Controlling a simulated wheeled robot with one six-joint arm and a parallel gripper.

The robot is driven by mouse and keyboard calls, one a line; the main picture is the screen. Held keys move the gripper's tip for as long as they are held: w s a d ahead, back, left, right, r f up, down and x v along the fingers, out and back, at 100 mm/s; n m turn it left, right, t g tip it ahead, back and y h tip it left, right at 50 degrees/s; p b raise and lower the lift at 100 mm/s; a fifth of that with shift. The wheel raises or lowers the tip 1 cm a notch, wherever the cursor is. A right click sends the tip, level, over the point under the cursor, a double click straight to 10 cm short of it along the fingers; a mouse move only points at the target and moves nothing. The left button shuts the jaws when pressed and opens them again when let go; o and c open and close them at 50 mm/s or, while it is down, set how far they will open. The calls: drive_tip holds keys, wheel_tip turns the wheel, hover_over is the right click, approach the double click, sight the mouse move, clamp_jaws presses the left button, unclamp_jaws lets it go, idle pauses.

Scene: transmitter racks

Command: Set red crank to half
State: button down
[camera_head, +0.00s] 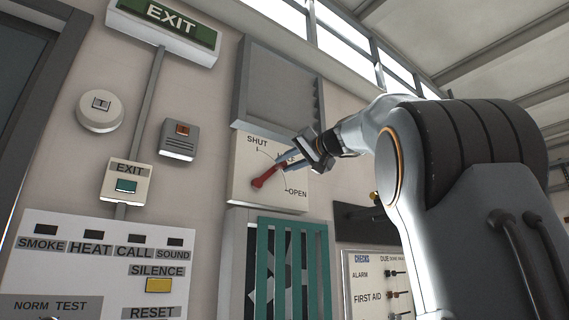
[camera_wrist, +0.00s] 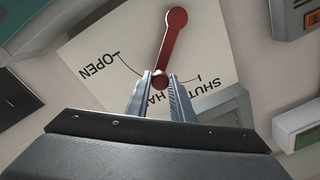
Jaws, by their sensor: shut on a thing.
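The red crank (camera_head: 264,176) is on a white dial plate (camera_head: 242,190) marked SHUT at the top and OPEN at the lower right. In the wrist view the crank (camera_wrist: 172,45) runs from its round pivot to a knob between my fingertips. My gripper (camera_head: 284,163) is shut on that knob; its fingers also show in the wrist view (camera_wrist: 160,80). The crank points between the SHUT and OPEN marks, towards the HALF lettering. My fingers partly cover that lettering and hide its mark, so exact alignment cannot be told.
A grey box (camera_head: 275,85) is above the dial plate, and a teal-barred grille (camera_head: 293,270) is below it. Exit fittings (camera_head: 128,182) and an alarm panel (camera_head: 100,270) are on the wall at left. A checks board (camera_head: 372,285) is at lower right.

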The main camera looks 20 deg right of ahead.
drive_tip(key=c, duration=1.5)
unclamp_jaws()
drive_tip(key=shift+c, duration=0.2)
drive_tip(key=b+v, duration=0.3)
drive_tip(key=v, duration=0.4)
drive_tip(key=shift+s, duration=0.4)
